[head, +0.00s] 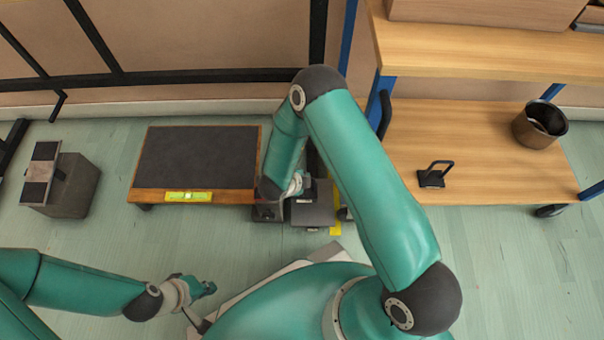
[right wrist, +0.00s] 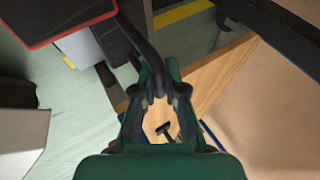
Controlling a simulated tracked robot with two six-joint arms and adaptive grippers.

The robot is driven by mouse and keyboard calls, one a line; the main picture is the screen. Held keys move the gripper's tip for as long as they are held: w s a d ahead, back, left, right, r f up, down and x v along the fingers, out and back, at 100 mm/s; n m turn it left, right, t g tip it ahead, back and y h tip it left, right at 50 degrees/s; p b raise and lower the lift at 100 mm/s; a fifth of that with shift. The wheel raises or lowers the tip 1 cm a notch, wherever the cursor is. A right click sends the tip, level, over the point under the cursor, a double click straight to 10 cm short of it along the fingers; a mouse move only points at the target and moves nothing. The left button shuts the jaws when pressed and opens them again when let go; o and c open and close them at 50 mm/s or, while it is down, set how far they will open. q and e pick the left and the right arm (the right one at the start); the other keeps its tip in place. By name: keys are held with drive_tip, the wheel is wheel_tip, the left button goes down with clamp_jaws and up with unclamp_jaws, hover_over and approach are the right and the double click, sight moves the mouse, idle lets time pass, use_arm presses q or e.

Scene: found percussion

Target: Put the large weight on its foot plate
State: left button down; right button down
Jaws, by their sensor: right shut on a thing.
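My right gripper (right wrist: 158,92) is shut on a black curved handle (right wrist: 147,50), which I take to be the large weight's. The weight's body is mostly cut off or hidden. In the head view my right gripper (head: 305,184) is partly hidden by my own arm, low over a grey plate-like block (head: 313,213) with a yellow strip beside it. This may be the foot plate; I cannot tell whether the weight touches it. My left gripper (head: 200,289) hangs at the lower left, away from these, its fingers too small to judge.
A black-topped platform (head: 195,155) with wooden edge and yellow-green level (head: 188,196) lies left of the block. A grey box with plate (head: 75,195) stands far left. A wooden shelf (head: 490,130) at right holds a small black handled weight (head: 432,178) and a dark pot (head: 535,130).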

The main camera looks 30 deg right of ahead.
drive_tip(key=shift+w+f+b, duration=0.1)
drive_tip(key=shift+f+b, duration=1.05)
drive_tip(key=shift+f, duration=1.4)
drive_tip(key=c, duration=1.2)
unclamp_jaws()
drive_tip(key=p+v, duration=0.5)
drive_tip(key=v, duration=0.7)
drive_tip(key=shift+p, duration=0.4)
